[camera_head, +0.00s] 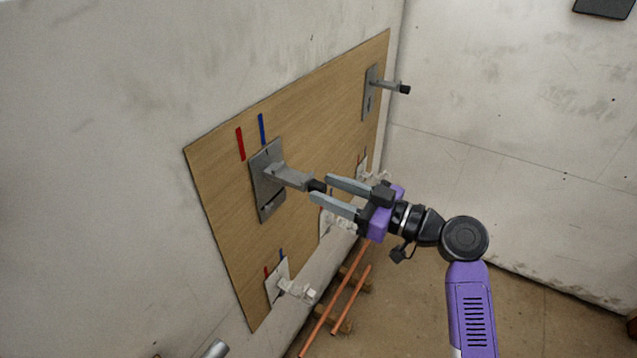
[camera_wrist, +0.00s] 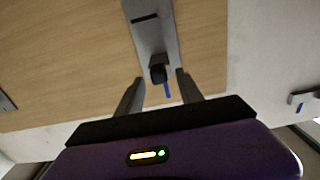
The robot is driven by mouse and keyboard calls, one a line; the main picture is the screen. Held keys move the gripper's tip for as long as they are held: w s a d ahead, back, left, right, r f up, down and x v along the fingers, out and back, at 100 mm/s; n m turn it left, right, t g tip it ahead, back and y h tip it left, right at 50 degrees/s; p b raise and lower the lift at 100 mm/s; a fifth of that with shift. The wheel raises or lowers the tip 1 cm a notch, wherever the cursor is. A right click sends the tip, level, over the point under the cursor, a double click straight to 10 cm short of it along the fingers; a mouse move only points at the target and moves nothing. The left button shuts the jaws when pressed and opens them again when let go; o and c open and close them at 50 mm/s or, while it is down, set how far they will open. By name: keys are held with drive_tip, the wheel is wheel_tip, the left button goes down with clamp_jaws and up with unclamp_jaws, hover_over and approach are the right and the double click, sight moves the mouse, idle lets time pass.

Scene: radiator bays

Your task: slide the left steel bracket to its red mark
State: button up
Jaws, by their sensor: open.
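The left steel bracket is a grey plate (camera_head: 268,185) on the wooden board, with an arm sticking out that ends in a black tip (camera_head: 316,186). A red mark (camera_head: 240,144) and a blue mark (camera_head: 262,129) are on the board just above the plate. My gripper (camera_head: 327,191) is open, with its fingers on either side of the black tip. In the wrist view the bracket (camera_wrist: 152,30) lies ahead and its black end (camera_wrist: 158,73) sits between the open fingertips (camera_wrist: 158,80). I cannot tell whether the fingers touch it.
The wooden board (camera_head: 325,100) is on the left wall. Another steel bracket (camera_head: 370,92) is at its far upper end. Several small white brackets (camera_head: 280,285) are along its lower edge. Copper pipes (camera_head: 350,300) lie on the floor below on wooden blocks.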

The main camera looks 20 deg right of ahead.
drive_tip(key=shift+x, duration=1.5)
drive_tip(key=shift+c, duration=0.4)
clamp_jaws()
